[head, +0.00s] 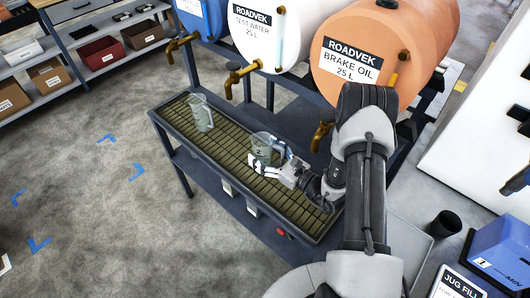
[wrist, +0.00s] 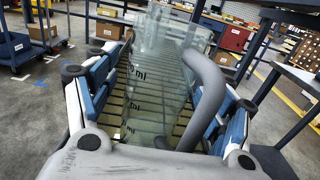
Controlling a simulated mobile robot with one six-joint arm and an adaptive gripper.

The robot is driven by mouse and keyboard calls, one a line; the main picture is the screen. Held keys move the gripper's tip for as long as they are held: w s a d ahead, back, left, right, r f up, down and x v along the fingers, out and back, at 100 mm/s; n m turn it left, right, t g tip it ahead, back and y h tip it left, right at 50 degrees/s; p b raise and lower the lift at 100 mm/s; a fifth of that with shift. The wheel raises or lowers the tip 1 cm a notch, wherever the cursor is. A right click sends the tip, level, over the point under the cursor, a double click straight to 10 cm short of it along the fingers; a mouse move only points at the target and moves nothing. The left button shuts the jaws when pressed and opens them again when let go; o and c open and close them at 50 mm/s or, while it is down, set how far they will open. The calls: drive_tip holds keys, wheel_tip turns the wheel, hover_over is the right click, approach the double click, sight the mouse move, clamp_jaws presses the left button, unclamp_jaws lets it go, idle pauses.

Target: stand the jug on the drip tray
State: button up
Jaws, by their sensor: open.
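A clear jug (head: 263,150) with a grey handle is upright on the slatted drip tray (head: 228,143), in front of the barrels. In the wrist view the jug (wrist: 150,105) fills the space between my fingers, its handle (wrist: 207,95) on the right side. My gripper (head: 266,166) is open, with its blue-padded fingers on either side of the jug. I cannot tell whether either pad touches it. A second clear jug (head: 201,114) stands farther left on the same tray. It also shows behind the near jug in the wrist view (wrist: 156,28). The near jug's base is partly hidden.
Brass taps (head: 236,78) hang over the tray from blue, white and orange barrels (head: 365,50). A black cup (head: 444,224) and a blue box (head: 500,250) are at the right. Shelves with bins (head: 102,53) stand at upper left. Open floor lies left of the tray.

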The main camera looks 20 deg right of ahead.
sight(270, 156)
drive_tip(key=p+v, duration=0.1)
drive_tip(key=v, duration=0.6)
drive_tip(key=shift+s+d, duration=0.2)
